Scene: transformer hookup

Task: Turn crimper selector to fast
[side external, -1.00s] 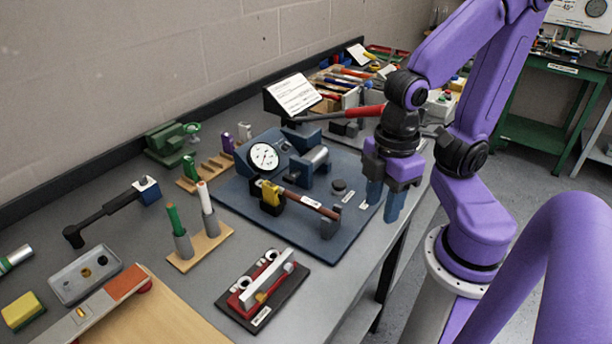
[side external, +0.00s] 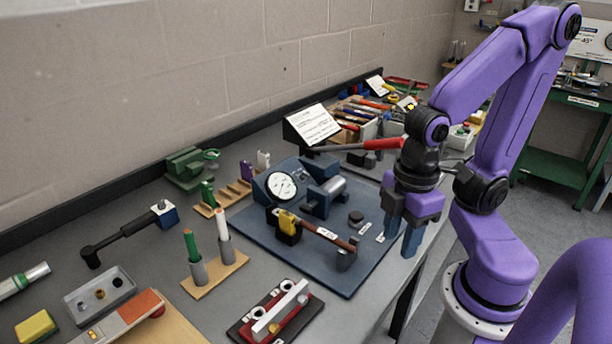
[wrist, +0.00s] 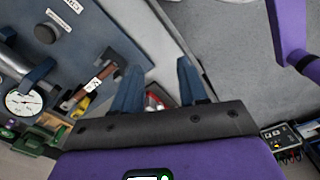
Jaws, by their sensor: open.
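A dark round knob (side external: 356,216), which looks like the selector, sits on the blue base plate (side external: 340,279) near its right side. Small white labels (side external: 365,228) lie beside it, too small to read here. The knob also shows at the upper left of the wrist view (wrist: 45,33), with a label (wrist: 60,23) beside it. Its setting cannot be told. A blue press-like unit with a grey cylinder (side external: 330,188) and a white dial gauge (side external: 281,186) stand behind it. My gripper (side external: 402,240) is open and empty, fingers down, above the plate's right edge, apart from the knob.
A brown-handled bar (side external: 325,234) spans the plate in front of the knob. A red-handled lever (side external: 383,144) reaches out behind my gripper. A red and white fixture (side external: 277,312) stands at the front, and a wooden stand with two pegs (side external: 217,278) is at the left.

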